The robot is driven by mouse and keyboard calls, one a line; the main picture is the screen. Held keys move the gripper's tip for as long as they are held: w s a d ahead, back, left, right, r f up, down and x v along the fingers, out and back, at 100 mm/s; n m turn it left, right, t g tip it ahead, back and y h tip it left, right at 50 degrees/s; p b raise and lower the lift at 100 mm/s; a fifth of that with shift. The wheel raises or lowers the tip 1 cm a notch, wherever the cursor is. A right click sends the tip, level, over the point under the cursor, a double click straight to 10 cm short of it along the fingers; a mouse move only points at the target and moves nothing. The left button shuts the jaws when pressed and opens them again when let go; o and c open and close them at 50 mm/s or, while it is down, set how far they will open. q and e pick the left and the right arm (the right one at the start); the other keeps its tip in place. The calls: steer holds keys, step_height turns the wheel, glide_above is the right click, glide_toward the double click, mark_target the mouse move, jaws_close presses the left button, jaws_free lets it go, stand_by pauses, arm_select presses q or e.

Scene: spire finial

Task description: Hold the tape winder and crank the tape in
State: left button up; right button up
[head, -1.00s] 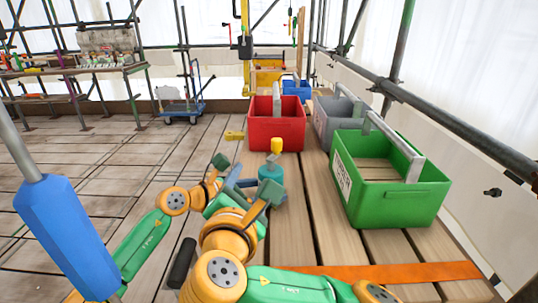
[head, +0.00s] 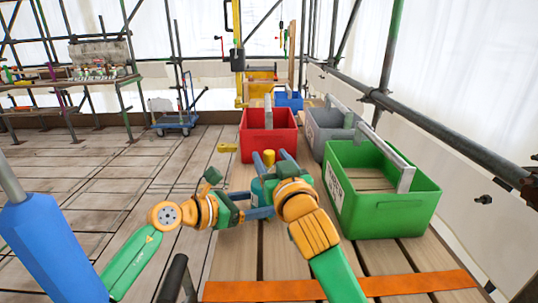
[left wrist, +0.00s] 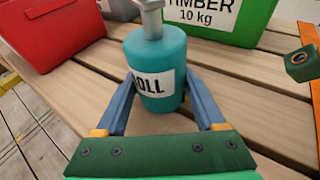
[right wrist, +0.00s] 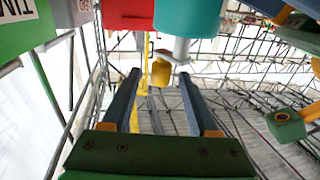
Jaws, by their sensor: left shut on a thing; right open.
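The tape winder is a teal cylinder (head: 257,190) standing on the planks, partly hidden by my grippers. In the left wrist view its label (left wrist: 156,84) shows "OLL", and a grey crank (left wrist: 150,18) is on top. My left gripper (head: 262,204) is shut on the lower part of the winder, one finger on each side. The crank's yellow knob (head: 269,157) shows just above the winder. My right gripper (head: 280,160) is open above the winder. In the right wrist view the knob (right wrist: 161,72) appears between its fingertips, apart from both.
A green "TIMBER" box (head: 385,215) stands close on the right. A red box (head: 268,140) and a grey box (head: 325,130) stand behind. An orange strip (head: 345,288) crosses the near planks. A blue grip (head: 50,250) on a grey rod is at the left.

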steer(key=shift+x, duration=1)
jaws_close()
steer(key=shift+a, duration=0.1)
steer(key=shift+h, duration=0.3)
steer(key=shift+s+d+m+h, duration=0.1)
steer(key=shift+m+h, duration=0.55)
steer(key=shift+h, duration=0.3)
steer(key=shift+s+d+m+h, duration=0.1)
steer(key=shift+s+m+h, duration=0.05)
steer(key=shift+m+h, duration=0.65)
jaws_free()
